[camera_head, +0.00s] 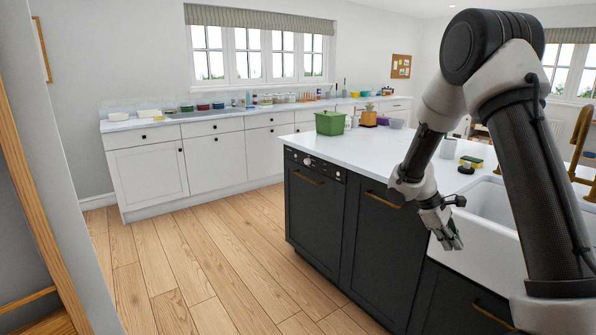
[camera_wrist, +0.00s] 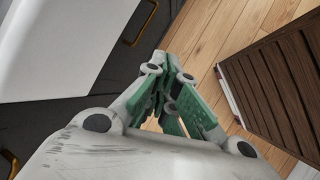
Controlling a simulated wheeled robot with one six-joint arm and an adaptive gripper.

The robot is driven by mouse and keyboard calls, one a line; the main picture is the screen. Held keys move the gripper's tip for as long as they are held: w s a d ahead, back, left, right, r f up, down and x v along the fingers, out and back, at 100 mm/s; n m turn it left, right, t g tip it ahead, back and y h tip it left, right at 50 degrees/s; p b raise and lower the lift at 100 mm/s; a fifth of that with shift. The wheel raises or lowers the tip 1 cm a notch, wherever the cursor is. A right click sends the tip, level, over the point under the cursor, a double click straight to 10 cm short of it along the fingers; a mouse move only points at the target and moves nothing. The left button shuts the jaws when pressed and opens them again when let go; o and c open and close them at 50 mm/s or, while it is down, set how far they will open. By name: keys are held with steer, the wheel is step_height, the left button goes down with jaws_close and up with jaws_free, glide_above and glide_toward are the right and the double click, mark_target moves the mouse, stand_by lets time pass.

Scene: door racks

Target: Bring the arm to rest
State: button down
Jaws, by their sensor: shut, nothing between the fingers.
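My arm is bent on the right side of the head view. My gripper (camera_head: 452,240) hangs from it, pointing down, in front of the island's white sink (camera_head: 486,222). In the wrist view my gripper (camera_wrist: 168,62) shows its green finger pads together, with nothing held between them. The wood floor lies beneath the fingers in that view.
The dark island (camera_head: 352,226) with brass handles stands close to my gripper. A slatted brown piece (camera_wrist: 275,85) shows in the wrist view. The floor (camera_head: 200,260) at left is clear.

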steer(key=s+a+r+m+t+y, duration=0.3)
steer(key=s+r+m, duration=0.1)
steer(key=s+r, duration=0.7)
steer(key=s+a+r+m+t+y, duration=0.3)
steer(key=s+r, duration=0.8)
steer(key=s, duration=0.6)
steer(key=a+m, duration=0.1)
steer(key=m, duration=0.1)
steer(key=shift+a+r+m+y, duration=0.15)
steer(key=shift+a+m+y, duration=0.1)
steer(key=shift+m+y, duration=0.05)
